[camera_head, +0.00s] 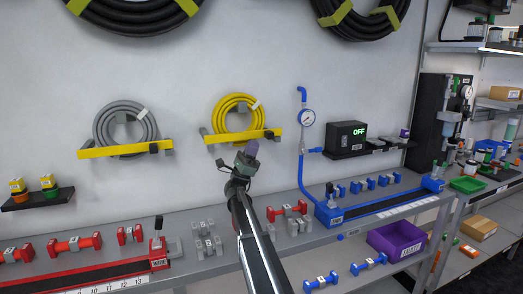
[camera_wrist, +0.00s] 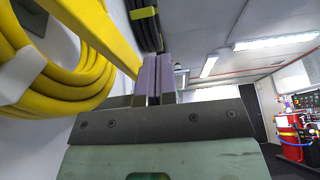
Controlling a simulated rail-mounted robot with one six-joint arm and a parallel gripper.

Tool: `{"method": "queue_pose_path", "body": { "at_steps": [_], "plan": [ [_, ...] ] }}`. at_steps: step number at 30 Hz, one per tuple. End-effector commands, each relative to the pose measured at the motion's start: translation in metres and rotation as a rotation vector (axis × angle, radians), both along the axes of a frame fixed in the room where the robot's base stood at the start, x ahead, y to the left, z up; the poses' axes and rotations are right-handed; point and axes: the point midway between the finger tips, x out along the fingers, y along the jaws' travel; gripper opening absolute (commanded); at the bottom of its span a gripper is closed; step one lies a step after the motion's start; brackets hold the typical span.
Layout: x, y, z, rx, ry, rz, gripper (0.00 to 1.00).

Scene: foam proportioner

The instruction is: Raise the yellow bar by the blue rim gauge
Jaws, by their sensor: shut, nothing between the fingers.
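The yellow bar (camera_head: 225,137) crosses the front of a coiled yellow hose on the wall, left of the blue rim gauge (camera_head: 307,117). In the head view it runs nearly level, with a grey block at its right end. My gripper (camera_head: 251,149) is just below the bar, right of its middle. In the wrist view the bar (camera_wrist: 98,32) slants down from the upper left to beside the purple fingertips (camera_wrist: 153,78). The fingers are shut together with nothing between them. I cannot tell whether they touch the bar.
A second yellow bar (camera_head: 120,150) crosses a grey hose coil (camera_head: 125,122) to the left. A blue pipe (camera_head: 302,165) rises to the gauge, right of my gripper. A black box reading OFF (camera_head: 345,138) is beyond it. The bench below holds red, grey and blue fittings.

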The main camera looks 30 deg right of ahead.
Motion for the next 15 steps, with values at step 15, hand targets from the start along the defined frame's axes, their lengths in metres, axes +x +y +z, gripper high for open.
{"method": "queue_pose_path", "body": {
  "at_steps": [15],
  "plan": [
    [0.004, 0.027, -0.077, 0.380, -0.043, 0.010, 0.00]
  ]
}}
